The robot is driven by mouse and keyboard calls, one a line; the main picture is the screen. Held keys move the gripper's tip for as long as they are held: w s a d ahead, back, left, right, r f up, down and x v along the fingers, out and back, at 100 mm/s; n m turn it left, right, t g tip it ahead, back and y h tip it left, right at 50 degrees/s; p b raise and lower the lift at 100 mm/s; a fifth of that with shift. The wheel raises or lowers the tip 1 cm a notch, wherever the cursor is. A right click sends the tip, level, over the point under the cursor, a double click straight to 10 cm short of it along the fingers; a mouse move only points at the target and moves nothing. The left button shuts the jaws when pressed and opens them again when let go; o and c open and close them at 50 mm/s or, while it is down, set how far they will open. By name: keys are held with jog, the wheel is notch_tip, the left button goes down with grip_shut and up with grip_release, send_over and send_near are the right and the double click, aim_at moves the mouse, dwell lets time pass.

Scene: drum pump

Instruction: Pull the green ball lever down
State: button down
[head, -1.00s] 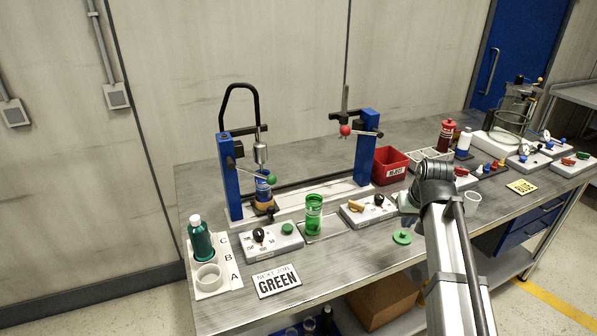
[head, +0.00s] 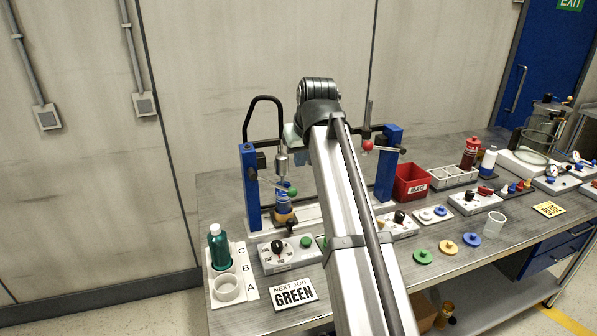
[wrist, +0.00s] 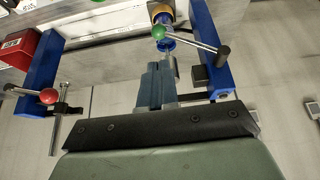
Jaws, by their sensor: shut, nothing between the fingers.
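The green ball lever (head: 293,192) sits on the left blue post (head: 250,190), its silver rod running from the post to the green ball at roughly a slight downward slope. It also shows in the wrist view (wrist: 158,33), with its rod reaching to a dark knob at the post. My gripper (wrist: 155,68) is shut and empty, its fingertips a little below the green ball in that picture and apart from it. In the head view my arm hides most of my gripper, which is up near the top of the stand, right of the lever.
A red ball lever (head: 367,146) is on the right blue post (head: 388,160). A metal nozzle (head: 282,160) hangs above a blue bottle (head: 282,197) beside the green ball. A black hose (head: 264,98) arches over the left post. A red bin (head: 410,185) stands right.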

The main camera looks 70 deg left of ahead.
aim_at(289, 194)
jog(key=x, duration=1.3)
jog(key=shift+w+f, duration=0.15)
jog(key=shift+f, duration=0.05)
jog(key=shift+s+f+g, duration=0.25)
jog(key=shift+f+g, duration=0.25)
jog(key=shift+f, duration=0.2)
jog(key=shift+s+f, duration=0.2)
jog(key=shift+f, duration=0.15)
jog(key=shift+r, duration=0.15)
jog(key=shift+r, duration=0.65)
